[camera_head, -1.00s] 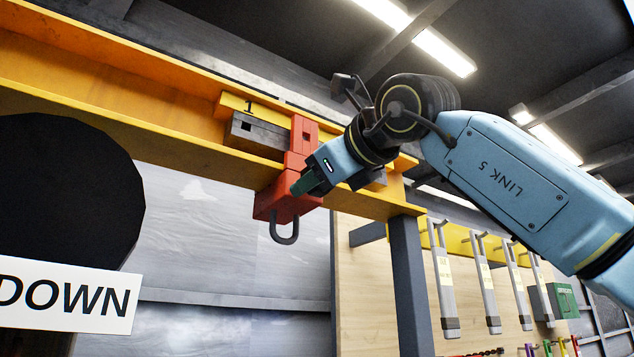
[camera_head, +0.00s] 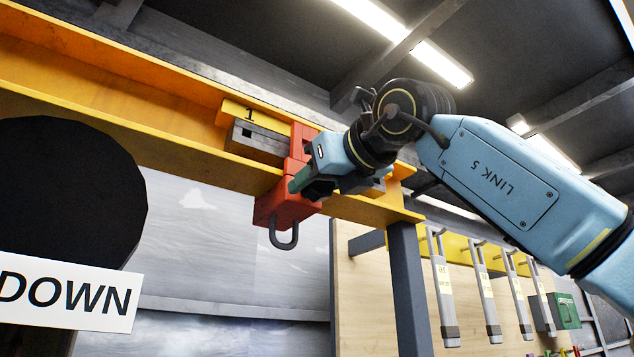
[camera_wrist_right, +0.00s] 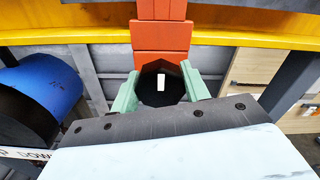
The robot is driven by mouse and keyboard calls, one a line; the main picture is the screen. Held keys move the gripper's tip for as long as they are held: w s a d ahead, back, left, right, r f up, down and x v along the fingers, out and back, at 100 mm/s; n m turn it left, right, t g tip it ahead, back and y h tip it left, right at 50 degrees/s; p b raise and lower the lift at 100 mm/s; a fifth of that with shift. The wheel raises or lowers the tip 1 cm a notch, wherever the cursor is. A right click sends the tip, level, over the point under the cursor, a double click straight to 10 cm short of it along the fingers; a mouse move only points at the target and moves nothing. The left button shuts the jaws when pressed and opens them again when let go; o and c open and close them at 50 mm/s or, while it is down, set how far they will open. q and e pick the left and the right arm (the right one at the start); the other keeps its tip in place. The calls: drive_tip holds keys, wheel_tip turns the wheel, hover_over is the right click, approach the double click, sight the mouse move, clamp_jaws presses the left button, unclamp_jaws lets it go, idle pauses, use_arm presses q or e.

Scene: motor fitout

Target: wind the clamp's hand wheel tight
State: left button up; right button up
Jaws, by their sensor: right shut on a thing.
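The red clamp (camera_head: 283,206) hangs on the yellow beam (camera_head: 150,148), with a dark hook loop (camera_head: 283,236) below it. The clamp also shows in the right wrist view (camera_wrist_right: 161,36). My right gripper (camera_head: 302,182) is at the clamp's front face. In the right wrist view, its two green fingers (camera_wrist_right: 160,88) are shut on the sides of the dark hand wheel (camera_wrist_right: 151,83), which carries a white mark (camera_wrist_right: 161,83). My left gripper is not in view.
A grey post (camera_head: 409,285) and a board with hanging grey bars (camera_head: 446,300) stand at right. A large dark round shape (camera_head: 70,205) and a DOWN sign (camera_head: 65,292) are at left.

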drive_tip(key=shift+f, duration=0.1)
drive_tip(key=o, duration=1)
drive_tip(key=shift+b+v, duration=2.25)
drive_tip(key=shift+v, duration=4.45)
